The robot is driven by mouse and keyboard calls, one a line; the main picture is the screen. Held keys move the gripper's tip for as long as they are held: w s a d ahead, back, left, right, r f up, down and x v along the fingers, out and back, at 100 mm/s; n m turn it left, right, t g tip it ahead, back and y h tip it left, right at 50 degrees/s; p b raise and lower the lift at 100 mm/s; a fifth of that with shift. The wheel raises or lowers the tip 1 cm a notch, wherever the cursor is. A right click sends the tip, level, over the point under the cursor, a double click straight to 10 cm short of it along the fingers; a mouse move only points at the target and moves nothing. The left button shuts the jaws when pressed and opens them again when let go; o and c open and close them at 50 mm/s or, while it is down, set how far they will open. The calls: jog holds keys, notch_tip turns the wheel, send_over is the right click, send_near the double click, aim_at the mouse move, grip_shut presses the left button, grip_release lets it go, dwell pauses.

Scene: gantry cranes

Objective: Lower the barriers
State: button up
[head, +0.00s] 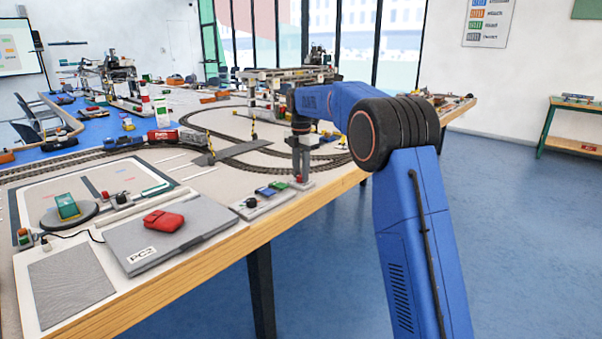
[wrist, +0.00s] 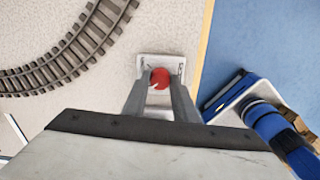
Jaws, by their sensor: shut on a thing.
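My gripper (head: 300,172) points straight down at the table's right edge and is shut on a red knob (head: 299,180). In the wrist view the red knob (wrist: 160,77) sits between the fingertips of my gripper (wrist: 161,85), on a small light base plate (wrist: 147,61). Two thin yellow-and-black barriers stand by the track crossing in the head view: a near one (head: 210,143) and a far one (head: 254,128). Both look upright. The fingers hide part of the knob and its base.
Curved railway track (head: 270,150) runs left of the knob, with a red wagon (head: 163,135) farther left. A control panel with blue and green parts (head: 265,198) lies beside my gripper. The blue floor on the right is open.

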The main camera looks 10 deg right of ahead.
jog(key=m, duration=0.8)
jog(key=shift+m, duration=0.4)
jog(key=m, duration=0.4)
jog(key=shift+m, duration=1.8)
jog(key=o, duration=1)
jog(key=shift+o, duration=0.2)
